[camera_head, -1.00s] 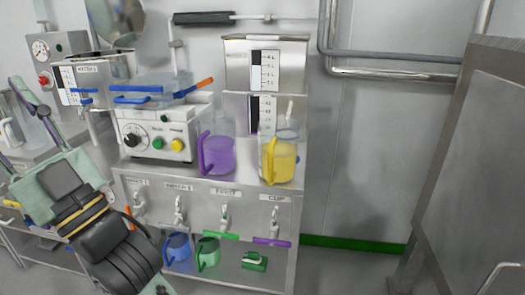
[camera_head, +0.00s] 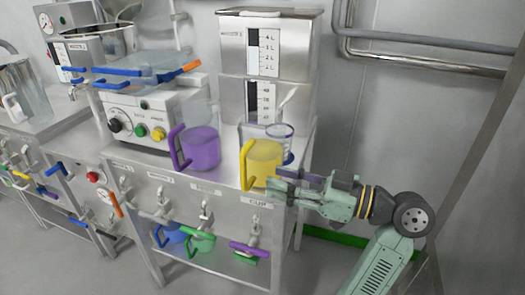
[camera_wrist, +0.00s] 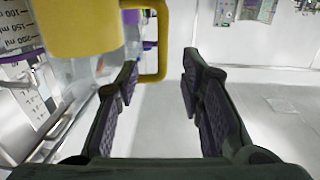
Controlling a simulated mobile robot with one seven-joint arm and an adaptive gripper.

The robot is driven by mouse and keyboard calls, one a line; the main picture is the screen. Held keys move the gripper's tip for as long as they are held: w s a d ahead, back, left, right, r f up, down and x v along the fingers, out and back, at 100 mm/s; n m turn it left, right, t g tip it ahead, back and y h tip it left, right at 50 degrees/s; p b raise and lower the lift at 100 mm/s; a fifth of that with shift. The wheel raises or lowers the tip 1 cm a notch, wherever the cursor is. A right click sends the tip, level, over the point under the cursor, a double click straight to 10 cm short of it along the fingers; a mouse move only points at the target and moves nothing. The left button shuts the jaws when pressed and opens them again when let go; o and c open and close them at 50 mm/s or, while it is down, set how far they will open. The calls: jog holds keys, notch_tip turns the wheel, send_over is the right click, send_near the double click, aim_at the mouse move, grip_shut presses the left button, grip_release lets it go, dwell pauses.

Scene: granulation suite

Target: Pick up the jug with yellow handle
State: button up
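The jug with the yellow handle (camera_head: 264,162) is clear with yellow contents and stands upright at the front right corner of the steel bench top. Its handle (camera_head: 246,168) is on its left side. My gripper (camera_head: 284,187) is at the jug's lower right front, fingers pointing left, overlapping its base in the head view. In the wrist view, the fingers are apart with nothing held. The yellow handle (camera_wrist: 163,45) shows ahead of the gap, nearer the left finger, and the jug body (camera_wrist: 80,28) is at upper left. I cannot tell whether a finger touches it.
A purple jug (camera_head: 200,147) stands just left of the yellow one. A tall steel container with a level scale (camera_head: 268,50) stands behind it. A white control box (camera_head: 155,112) is further left. Taps (camera_head: 253,228) line the bench front, with blue and green jugs below.

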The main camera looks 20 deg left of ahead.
aim_at(244, 189)
jog(key=a, duration=0.2)
jog(key=a+p, duration=0.1)
jog(key=a, duration=0.2)
jog(key=a+p, duration=0.1)
jog(key=a, duration=0.2)
jog(key=shift+w+a+r, duration=0.15)
jog(key=shift+a+r, duration=0.1)
jog(key=shift+w+a, duration=0.1)
jog(key=shift+a, duration=0.15)
jog(key=shift+c, duration=0.2)
grip_shut()
dwell(0.4)
